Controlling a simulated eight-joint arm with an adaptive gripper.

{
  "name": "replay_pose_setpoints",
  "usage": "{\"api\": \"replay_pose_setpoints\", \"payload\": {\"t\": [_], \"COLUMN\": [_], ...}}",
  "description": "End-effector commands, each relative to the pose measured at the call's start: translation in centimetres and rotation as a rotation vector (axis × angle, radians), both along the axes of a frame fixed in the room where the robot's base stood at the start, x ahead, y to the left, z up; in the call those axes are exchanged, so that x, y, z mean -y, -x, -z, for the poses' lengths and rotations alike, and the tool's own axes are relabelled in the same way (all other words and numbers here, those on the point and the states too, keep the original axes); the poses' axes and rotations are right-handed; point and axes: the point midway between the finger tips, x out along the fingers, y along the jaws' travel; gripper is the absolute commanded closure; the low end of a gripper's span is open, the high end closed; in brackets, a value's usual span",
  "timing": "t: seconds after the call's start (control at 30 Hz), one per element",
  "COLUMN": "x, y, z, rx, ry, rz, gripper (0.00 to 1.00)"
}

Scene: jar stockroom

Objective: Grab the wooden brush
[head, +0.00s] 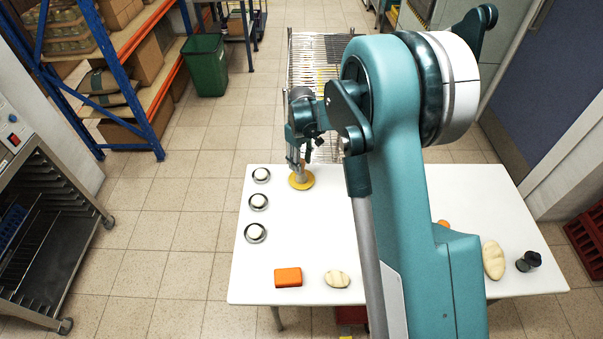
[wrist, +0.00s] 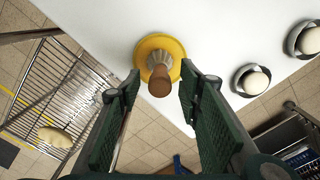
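The wooden brush (wrist: 159,82) has a brown handle and a pale, flared bristle end. In the wrist view it stands handle-up on a round yellow dish (wrist: 176,46). The yellow dish (head: 302,183) shows in the head view near the table's far edge, left of my arm; the brush is mostly hidden there behind my gripper (head: 298,163). My gripper (wrist: 160,86) is open, with one green-padded finger on each side of the handle's line. Gaps show on both sides, so the fingers do not touch the handle. How deep the handle sits between them I cannot tell.
Small metal dishes (head: 258,202) holding white rounded pieces line the white table's (head: 215,0) left side. An orange block (head: 288,277) and a pale loaf-like piece (head: 337,279) lie at the front. A longer loaf (head: 493,260) and dark jar (head: 529,261) stand right. A wire rack (wrist: 62,88) stands beyond.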

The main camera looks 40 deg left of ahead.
Motion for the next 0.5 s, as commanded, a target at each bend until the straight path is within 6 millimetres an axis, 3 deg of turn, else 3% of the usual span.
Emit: {"api": "replay_pose_setpoints", "payload": {"t": [0.17,0.43,0.5], "x": [0.0,0.0,0.0], "y": [0.0,0.0,0.0], "z": [-0.01,-0.01,-0.01], "rx": [0.0,0.0,0.0], "ry": [0.0,0.0,0.0], "rz": [0.0,0.0,0.0], "gripper": [0.65,0.97,0.99]}}
